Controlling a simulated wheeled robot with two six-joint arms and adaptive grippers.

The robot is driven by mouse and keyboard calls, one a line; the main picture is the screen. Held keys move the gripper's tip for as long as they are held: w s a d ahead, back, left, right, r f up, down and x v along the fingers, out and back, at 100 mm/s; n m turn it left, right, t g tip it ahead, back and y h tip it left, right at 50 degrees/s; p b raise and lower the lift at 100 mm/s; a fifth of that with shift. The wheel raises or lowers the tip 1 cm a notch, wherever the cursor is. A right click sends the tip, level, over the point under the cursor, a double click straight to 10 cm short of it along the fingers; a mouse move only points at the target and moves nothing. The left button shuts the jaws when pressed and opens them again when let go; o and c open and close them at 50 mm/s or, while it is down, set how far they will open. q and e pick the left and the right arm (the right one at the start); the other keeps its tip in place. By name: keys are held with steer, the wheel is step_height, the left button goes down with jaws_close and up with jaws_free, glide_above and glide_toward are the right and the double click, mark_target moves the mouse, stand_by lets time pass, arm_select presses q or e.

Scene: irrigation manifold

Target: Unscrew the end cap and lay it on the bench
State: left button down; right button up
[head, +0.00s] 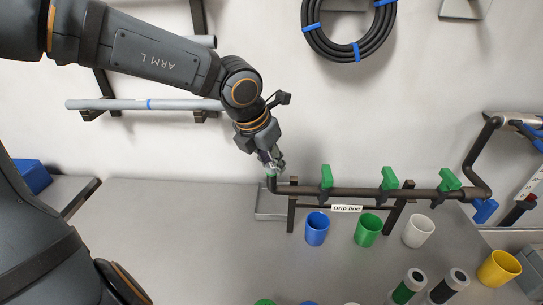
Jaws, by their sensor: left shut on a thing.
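The dark manifold pipe (345,192) runs across a stand on the bench, with green valve handles (327,176) along it and a label reading "Drip line" (347,208). Its left end turns upward. My left gripper (271,164) points down at that end. It is shut on a small greenish piece at the pipe's tip, which looks like the end cap (271,173) and is mostly hidden by the fingers. I cannot tell whether the cap is still threaded on. The grey bench (190,235) lies below. My right gripper is not in view.
Blue (317,229), green (368,230), white (418,231) and yellow (498,268) cups stand in front of the pipe. Dark cylinders (409,287) stand nearer. A coiled black hose (350,45) hangs on the wall.

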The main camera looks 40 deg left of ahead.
mark_target(271, 166)
arm_select(q)
steer(key=shift+s+f, duration=0.1)
steer(key=shift+f, duration=0.05)
steer(key=c, duration=1)
jaws_free()
steer(key=shift+o, duration=0.5)
steer(key=shift+o, duration=0.8)
steer(key=shift+r, duration=0.2)
step_height(271, 166, up, 8)
steer(key=p, duration=0.7)
steer(key=shift+f+p, duration=0.2)
steer(key=shift+p, duration=0.1)
steer(key=shift+f, duration=0.1)
